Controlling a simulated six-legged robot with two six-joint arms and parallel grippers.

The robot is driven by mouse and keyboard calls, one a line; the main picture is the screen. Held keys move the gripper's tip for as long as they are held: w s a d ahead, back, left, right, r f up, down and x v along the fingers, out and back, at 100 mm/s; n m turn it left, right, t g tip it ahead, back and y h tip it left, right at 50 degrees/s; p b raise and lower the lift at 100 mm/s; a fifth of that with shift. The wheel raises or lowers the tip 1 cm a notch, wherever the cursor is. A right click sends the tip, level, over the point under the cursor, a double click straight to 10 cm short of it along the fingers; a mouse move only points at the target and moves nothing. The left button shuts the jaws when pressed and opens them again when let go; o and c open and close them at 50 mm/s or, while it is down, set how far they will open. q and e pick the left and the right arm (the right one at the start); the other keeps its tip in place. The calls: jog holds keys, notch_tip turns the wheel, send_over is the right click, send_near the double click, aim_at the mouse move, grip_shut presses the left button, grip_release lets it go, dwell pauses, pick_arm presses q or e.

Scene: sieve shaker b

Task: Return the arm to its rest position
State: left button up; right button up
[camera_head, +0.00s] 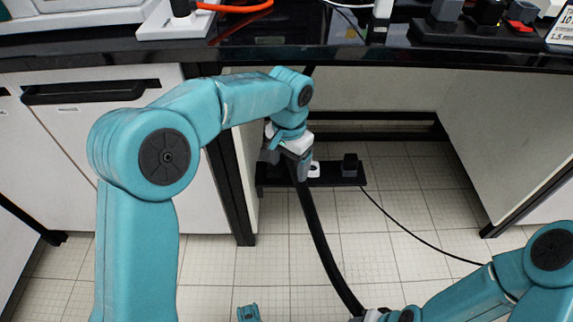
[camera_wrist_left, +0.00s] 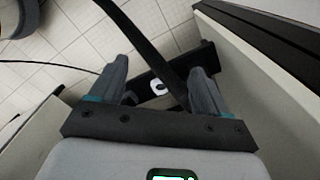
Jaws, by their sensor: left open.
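My left gripper (camera_head: 298,168) hangs below the front edge of the dark bench top, pointing down into the knee space. In the left wrist view, its two fingers (camera_wrist_left: 160,75) stand apart with nothing held between them. A thick black hose-like strip passes behind the fingers in that view; I cannot tell if it touches them. My right arm (camera_head: 490,290) lies low at the bottom right. Only a small part of its hand end shows at the bottom edge, and its fingers cannot be made out.
A black power strip (camera_head: 345,181) with a white plug and a black plug sits low behind the left gripper. A thin black cable (camera_head: 415,238) runs from it over the tiled floor. White cabinets (camera_head: 110,115) stand at the left. The bench top (camera_head: 330,57) carries equipment.

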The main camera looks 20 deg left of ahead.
pick_arm(q)
jog(key=shift+s+a+r, duration=0.1)
jog(key=shift+s+a, duration=0.1)
dwell(0.4)
jog(key=s+d+f+n+h, duration=0.15)
jog(key=s+f, duration=0.25)
jog(key=f, duration=0.9)
jog(key=s+f+n+h, duration=0.1)
jog(key=s+f+n, duration=0.1)
jog(key=s+f, duration=0.65)
jog(key=s+f+n+h, duration=0.25)
jog(key=s+f, duration=0.35)
jog(key=s, duration=0.5)
notch_tip(320, 180, up, 29)
jog(key=d+y+p, duration=0.1)
jog(key=p, duration=2.8)
jog(key=shift+s, duration=0.35)
jog(key=shift+d+f, duration=0.1)
